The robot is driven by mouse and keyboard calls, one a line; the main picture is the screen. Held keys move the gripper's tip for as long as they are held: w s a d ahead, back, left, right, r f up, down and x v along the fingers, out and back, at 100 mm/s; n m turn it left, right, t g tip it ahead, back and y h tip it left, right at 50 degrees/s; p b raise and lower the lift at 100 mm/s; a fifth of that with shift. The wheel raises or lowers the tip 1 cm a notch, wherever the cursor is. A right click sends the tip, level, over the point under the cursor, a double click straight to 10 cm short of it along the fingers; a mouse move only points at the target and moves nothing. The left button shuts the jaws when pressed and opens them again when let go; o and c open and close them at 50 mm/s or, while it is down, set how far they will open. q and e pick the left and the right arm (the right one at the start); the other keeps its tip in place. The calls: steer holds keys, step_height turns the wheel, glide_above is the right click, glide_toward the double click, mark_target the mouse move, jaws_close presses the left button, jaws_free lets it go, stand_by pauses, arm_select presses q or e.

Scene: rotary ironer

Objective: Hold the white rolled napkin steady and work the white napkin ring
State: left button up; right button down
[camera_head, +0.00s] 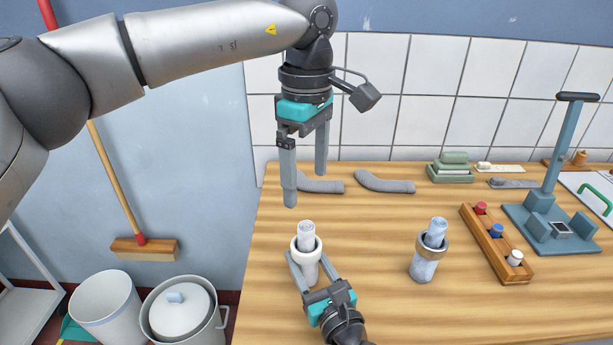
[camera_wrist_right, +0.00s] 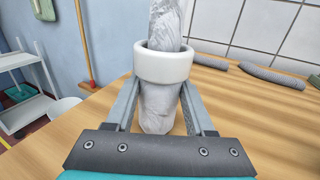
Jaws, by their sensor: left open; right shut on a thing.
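The white rolled napkin (camera_head: 307,231) stands upright near the table's front left. The white napkin ring (camera_head: 294,245) is around it, at about its upper middle. In the right wrist view the napkin (camera_wrist_right: 160,108) runs through the ring (camera_wrist_right: 163,66), with cloth showing above and below. My right gripper (camera_head: 305,265) is shut on the napkin just below the ring; its fingers (camera_wrist_right: 160,105) lie along either side. My left gripper (camera_head: 305,190) is open and empty, pointing down above and behind the napkin, apart from it.
A wooden block (camera_head: 497,243) with coloured spools, a blue press (camera_head: 550,220) and grey rolls (camera_head: 385,183) lie beyond. Table between the two napkins is clear.

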stand_by(0.4)
steer(key=shift+c, duration=0.9)
jaws_free()
steer(key=v, duration=1.2)
